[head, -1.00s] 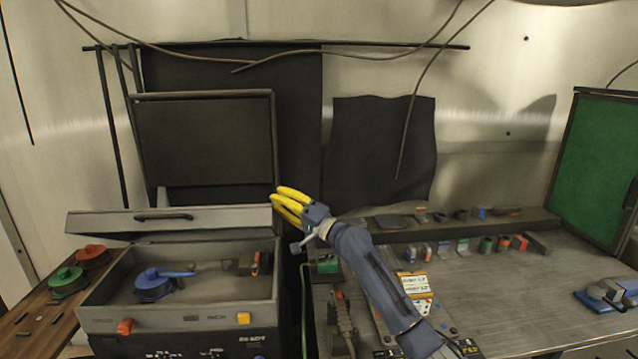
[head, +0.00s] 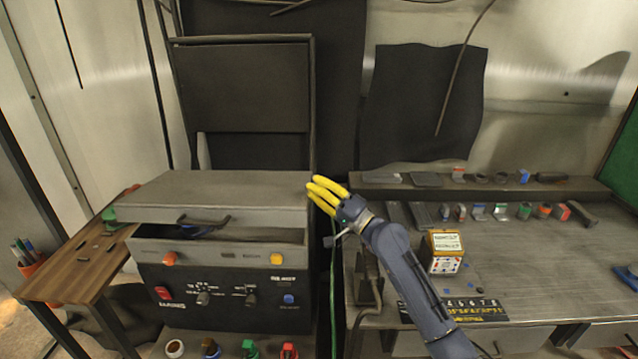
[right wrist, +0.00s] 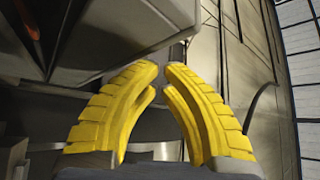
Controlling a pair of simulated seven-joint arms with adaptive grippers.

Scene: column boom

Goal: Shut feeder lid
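The feeder (head: 230,285) is a dark box with a grey rim, knobs and coloured buttons on its front. Its grey lid (head: 225,190) is lowered over the box but stands partly open, with a gap under its front edge. A bit of a blue spool shows in the gap behind the lid's dark handle (head: 205,222). My right gripper (head: 311,187) has yellow fingers at the lid's right end; I cannot tell whether they touch it. In the right wrist view the fingertips (right wrist: 163,68) are together with nothing between them, and a grey edge lies at upper left. My left gripper is out of view.
A wooden side table (head: 75,260) stands left of the feeder. A workbench (head: 540,255) with a small box (head: 445,252) and several small parts lies to the right. A green cable (head: 333,290) hangs between feeder and bench. Small items line the front.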

